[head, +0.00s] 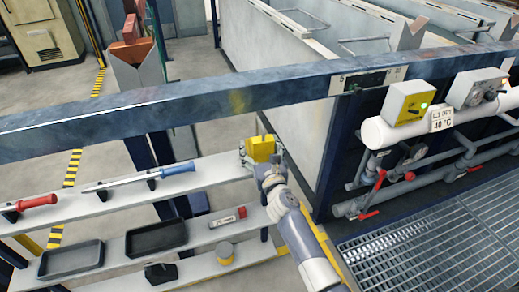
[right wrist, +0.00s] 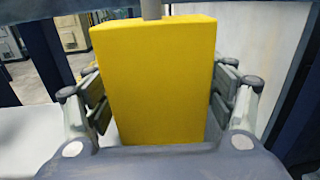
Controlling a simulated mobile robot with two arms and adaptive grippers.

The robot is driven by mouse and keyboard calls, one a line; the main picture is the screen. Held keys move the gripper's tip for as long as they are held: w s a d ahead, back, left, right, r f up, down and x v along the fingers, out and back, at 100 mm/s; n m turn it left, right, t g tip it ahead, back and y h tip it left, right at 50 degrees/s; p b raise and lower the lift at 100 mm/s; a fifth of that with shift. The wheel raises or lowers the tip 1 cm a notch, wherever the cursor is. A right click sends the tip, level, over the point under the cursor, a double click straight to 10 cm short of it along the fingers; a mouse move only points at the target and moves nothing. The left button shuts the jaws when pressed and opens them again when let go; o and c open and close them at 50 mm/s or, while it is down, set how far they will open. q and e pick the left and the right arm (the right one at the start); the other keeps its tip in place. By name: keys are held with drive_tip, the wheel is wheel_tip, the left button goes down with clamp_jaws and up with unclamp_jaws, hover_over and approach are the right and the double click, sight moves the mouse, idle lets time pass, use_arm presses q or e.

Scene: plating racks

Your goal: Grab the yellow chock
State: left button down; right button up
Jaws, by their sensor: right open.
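The yellow chock (head: 261,147) is a block standing at the right end of the upper grey shelf in the head view. In the right wrist view the chock (right wrist: 155,80) fills the middle of the picture, upright. My right gripper (head: 266,168) is at its near side. In the right wrist view my right gripper (right wrist: 163,100) is open, with one finger on each side of the chock. A gap shows on the left side; I cannot tell if the right finger touches. My left gripper is not in view.
A blue-handled tool (head: 140,178) and a red-handled tool (head: 30,204) lie left on the upper shelf (head: 215,167). Black trays (head: 156,238) and a yellow-topped round item (head: 225,252) sit lower. Pipes (head: 360,205) stand right.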

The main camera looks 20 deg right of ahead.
drive_tip(key=c, duration=1.6)
drive_tip(key=shift+r, duration=0.2)
